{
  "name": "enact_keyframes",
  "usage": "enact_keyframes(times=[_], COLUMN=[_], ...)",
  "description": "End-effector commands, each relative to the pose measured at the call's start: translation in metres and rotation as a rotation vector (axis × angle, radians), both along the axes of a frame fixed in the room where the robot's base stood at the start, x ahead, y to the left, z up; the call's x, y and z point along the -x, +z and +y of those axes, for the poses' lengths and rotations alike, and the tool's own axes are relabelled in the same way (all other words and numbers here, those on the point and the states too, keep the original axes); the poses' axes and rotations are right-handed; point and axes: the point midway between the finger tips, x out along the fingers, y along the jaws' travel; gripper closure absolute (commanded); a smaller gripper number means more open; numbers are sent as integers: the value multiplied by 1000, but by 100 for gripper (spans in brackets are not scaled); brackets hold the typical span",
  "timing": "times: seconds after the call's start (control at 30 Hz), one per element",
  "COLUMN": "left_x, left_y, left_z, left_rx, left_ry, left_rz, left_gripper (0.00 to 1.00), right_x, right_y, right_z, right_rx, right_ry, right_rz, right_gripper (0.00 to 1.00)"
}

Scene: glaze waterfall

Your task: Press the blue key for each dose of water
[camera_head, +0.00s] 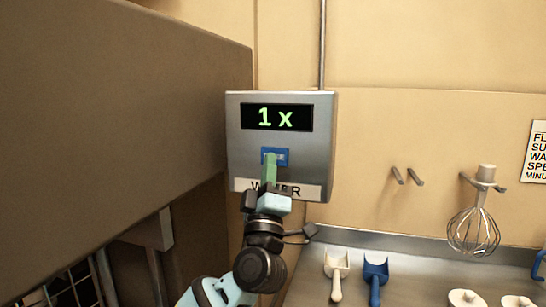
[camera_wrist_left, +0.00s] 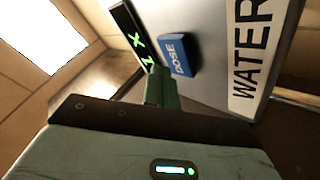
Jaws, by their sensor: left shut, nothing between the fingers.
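The blue key (camera_head: 283,154) sits on the front of a grey metal box (camera_head: 238,140) on the wall. In the left wrist view the key (camera_wrist_left: 180,54) reads "DOSE". The box's black display (camera_head: 278,117) shows "1 x" in green. A label (camera_wrist_left: 248,60) below the key reads "WATER"; my arm partly covers it in the head view. My left gripper (camera_head: 270,158) is shut and empty, with its green fingertips at the key's lower left part. I cannot tell whether they touch the key. My right gripper is not in view.
A whisk (camera_head: 473,230) hangs on the wall at right, near two pegs (camera_head: 407,176). A white scoop (camera_head: 336,268) and a blue scoop (camera_head: 375,275) lie on the counter below. A large brown panel (camera_head: 110,110) stands close on the left.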

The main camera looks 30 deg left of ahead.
Motion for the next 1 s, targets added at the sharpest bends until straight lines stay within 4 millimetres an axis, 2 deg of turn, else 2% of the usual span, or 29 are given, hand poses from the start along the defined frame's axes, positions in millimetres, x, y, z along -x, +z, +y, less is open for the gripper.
enact_keyframes(times=[0.17,0.43,0.7,1.0], left_x=[3,26,45,49], left_y=[0,2,-1,0], left_z=[-1,-6,-11,-12], left_rx=[0,1,1,0], left_ry=[0,-1,-1,1], left_rz=[0,-3,1,1], left_gripper=[100,100,100,100], right_x=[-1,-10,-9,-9], right_y=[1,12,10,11], right_z=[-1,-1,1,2], right_rx=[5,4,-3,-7], right_ry=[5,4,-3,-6], right_rz=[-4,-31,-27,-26], right_gripper=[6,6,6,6])
